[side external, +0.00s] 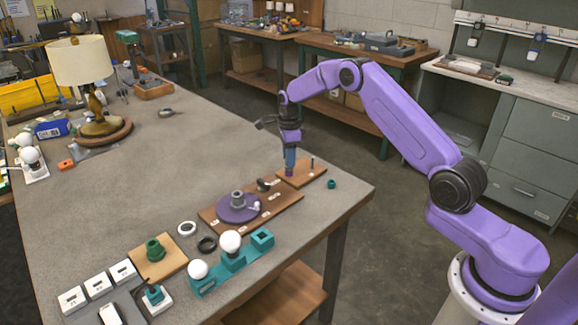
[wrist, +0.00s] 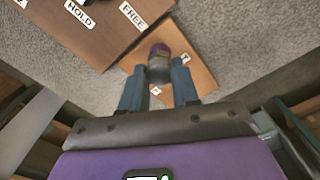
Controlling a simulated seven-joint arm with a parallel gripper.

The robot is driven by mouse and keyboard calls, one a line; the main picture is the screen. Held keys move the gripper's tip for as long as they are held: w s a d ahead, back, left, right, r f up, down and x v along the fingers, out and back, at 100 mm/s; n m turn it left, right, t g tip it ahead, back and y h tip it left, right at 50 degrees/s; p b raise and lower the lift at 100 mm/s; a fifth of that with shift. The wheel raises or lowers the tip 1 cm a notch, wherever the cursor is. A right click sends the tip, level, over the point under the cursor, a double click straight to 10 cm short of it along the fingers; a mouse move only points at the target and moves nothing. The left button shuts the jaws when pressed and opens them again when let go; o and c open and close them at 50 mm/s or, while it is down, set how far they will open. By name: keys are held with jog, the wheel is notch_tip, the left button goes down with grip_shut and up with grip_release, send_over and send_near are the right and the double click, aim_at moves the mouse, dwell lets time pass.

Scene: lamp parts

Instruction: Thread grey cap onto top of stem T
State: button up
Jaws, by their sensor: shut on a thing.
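My gripper (side external: 290,163) points down over a small wooden board (side external: 314,178) near the table's far right edge. In the wrist view its two blue-grey fingers (wrist: 157,72) are shut on the grey cap (wrist: 159,75), a dark rounded piece. I cannot tell whether cap and stem touch or are threaded.
A thin dark post (side external: 312,162) stands upright on the same board. The larger labelled board (side external: 285,203) is close by, with a purple disc (side external: 238,211) on it. A teal nut (side external: 332,184) lies to the right. The table's left middle is clear.

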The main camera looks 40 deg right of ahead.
jog(key=shift+s+f, duration=0.1)
jog(key=shift+f, duration=0.15)
grip_shut()
dwell(0.4)
jog(key=m, duration=0.5)
jog(key=shift+m, duration=1)
jog(key=shift+f, duration=0.1)
jog(key=shift+m, duration=1.4)
